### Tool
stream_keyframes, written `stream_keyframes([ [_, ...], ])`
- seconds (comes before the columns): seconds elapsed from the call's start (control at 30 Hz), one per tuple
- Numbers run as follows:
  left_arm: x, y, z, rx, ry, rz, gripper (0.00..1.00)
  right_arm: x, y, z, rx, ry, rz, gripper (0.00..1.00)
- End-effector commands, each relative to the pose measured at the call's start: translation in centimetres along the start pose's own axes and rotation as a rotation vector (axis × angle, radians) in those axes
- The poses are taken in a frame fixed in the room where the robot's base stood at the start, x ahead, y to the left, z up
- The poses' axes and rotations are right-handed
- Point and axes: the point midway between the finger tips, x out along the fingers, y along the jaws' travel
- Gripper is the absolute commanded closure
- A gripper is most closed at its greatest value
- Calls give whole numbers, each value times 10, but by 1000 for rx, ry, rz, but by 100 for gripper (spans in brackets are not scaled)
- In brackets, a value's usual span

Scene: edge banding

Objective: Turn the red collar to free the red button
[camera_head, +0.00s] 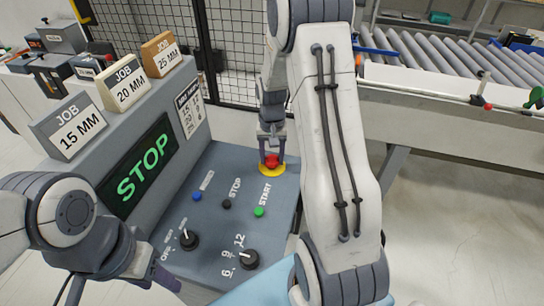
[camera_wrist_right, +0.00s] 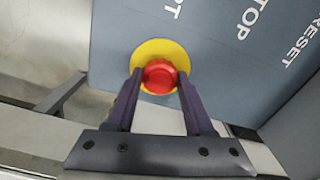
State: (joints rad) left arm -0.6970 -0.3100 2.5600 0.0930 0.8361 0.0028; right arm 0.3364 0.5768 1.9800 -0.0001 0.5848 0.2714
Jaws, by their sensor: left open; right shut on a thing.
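The red button (camera_wrist_right: 160,72) with its red collar (camera_wrist_right: 160,87) sits on a yellow disc (camera_wrist_right: 144,52) at the far corner of the grey control panel. In the head view the red part (camera_head: 271,161) and the yellow disc (camera_head: 272,171) show below my right gripper (camera_head: 271,153). My right gripper (camera_wrist_right: 158,88) has one finger on each side of the red part, shut on the collar. Collar and button are hard to tell apart. My left gripper (camera_head: 160,284) is open and empty at the panel's near left edge, partly hidden by its own wrist.
The panel (camera_head: 232,182) carries a blue button (camera_head: 197,196), a black button (camera_head: 227,203), a green button (camera_head: 259,211) and two black knobs (camera_head: 189,240). A STOP display (camera_head: 145,167) and JOB blocks (camera_head: 125,83) stand left. A roller conveyor (camera_head: 450,60) is at right.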

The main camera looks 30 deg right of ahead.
Motion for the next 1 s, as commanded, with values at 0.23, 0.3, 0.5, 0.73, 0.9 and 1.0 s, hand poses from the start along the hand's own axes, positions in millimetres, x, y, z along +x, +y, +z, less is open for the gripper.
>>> stream_keyframes([
  [0.23, 0, 0, 0, 0, 0, 0, 50, 1, 0, 0, 42, 1, -1, 100],
  [0.3, 0, 0, 0, 0, 0, 0, 50, 1, 0, 0, 45, 1, -1, 100],
  [0.5, 0, 0, 0, 0, 0, 0, 50, 1, 0, 0, 44, 1, -1, 100],
  [0.73, 0, 0, 0, 0, 0, 0, 50, 1, 0, 0, 44, 0, 0, 16],
  [0.9, 0, 0, 0, 0, 0, 0, 50, 0, 0, 0, 43, 0, 0, 16],
  [1.0, 1, 0, 0, 0, 0, 0, 50, -1, 0, 0, 43, 1, 0, 16],
])
